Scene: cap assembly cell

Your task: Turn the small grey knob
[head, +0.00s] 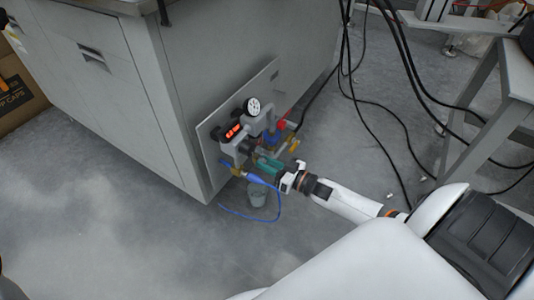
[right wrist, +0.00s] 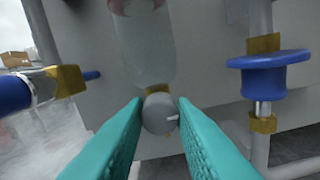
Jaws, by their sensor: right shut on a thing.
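The small grey knob (right wrist: 158,115) shows in the middle of the right wrist view, below a clear bowl with a brass fitting. A short pale mark on its face points to the right. My right gripper (head: 266,164) reaches the panel fittings from the right in the head view. Its teal fingers are shut on the knob, one on each side. In the head view the knob is too small and hidden by the fingers to make out. My left gripper is not in view.
The knob's fittings sit on a grey panel (head: 213,165) on the cabinet side, with a pressure gauge (head: 253,107). A blue round handle (right wrist: 268,61) is close on the right. A blue hose (right wrist: 13,92) is on the left. Black cables (head: 375,140) hang to the right.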

